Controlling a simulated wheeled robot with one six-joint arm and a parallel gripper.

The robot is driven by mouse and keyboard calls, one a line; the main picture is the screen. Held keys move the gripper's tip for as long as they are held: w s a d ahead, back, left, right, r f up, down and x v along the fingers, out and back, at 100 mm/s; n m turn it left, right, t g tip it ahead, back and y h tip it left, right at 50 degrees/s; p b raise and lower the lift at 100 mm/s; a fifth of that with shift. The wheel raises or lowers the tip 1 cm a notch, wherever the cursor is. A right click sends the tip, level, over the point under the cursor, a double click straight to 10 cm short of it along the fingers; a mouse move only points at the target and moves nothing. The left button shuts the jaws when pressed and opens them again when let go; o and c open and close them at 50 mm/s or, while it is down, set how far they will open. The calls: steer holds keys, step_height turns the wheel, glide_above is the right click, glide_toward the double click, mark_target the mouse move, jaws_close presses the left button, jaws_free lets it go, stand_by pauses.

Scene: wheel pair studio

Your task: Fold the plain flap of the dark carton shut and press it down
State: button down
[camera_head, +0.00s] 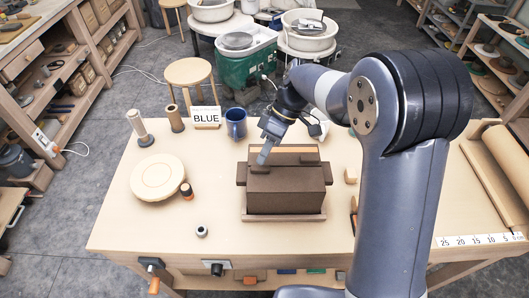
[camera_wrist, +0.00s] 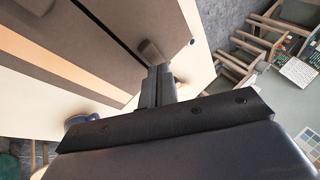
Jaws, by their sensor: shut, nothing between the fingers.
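The far flap (camera_head: 300,158) bears an orange stripe, which also shows in the wrist view (camera_wrist: 45,60). A narrow dark seam runs between the brown panels in the wrist view. My gripper (camera_head: 262,160) is shut and empty, pointing down at the carton's top near its left end. Its fingertips (camera_wrist: 158,72) show beside a small side tab (camera_wrist: 150,52). Whether they touch the carton cannot be told.
A blue mug (camera_head: 236,123) and a BLUE sign (camera_head: 206,117) stand behind the carton. A round pale disc (camera_head: 157,177) and small jars lie to the left. A small block (camera_head: 350,175) is close on the right. The bench front left is mostly clear.

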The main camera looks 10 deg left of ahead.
steer(key=shift+r, duration=0.45)
steer(key=b+v, duration=0.1)
steer(key=v, duration=0.9)
steer(key=shift+w+d+r, duration=0.2)
steer(key=shift+r, duration=0.05)
steer(key=p+x, duration=0.1)
steer(key=x, duration=1)
steer(key=shift+s+f, duration=0.1)
steer(key=shift+f, duration=0.05)
steer(key=shift+f+b, duration=0.35)
steer(key=shift+f, duration=0.15)
steer(key=shift+r, duration=0.15)
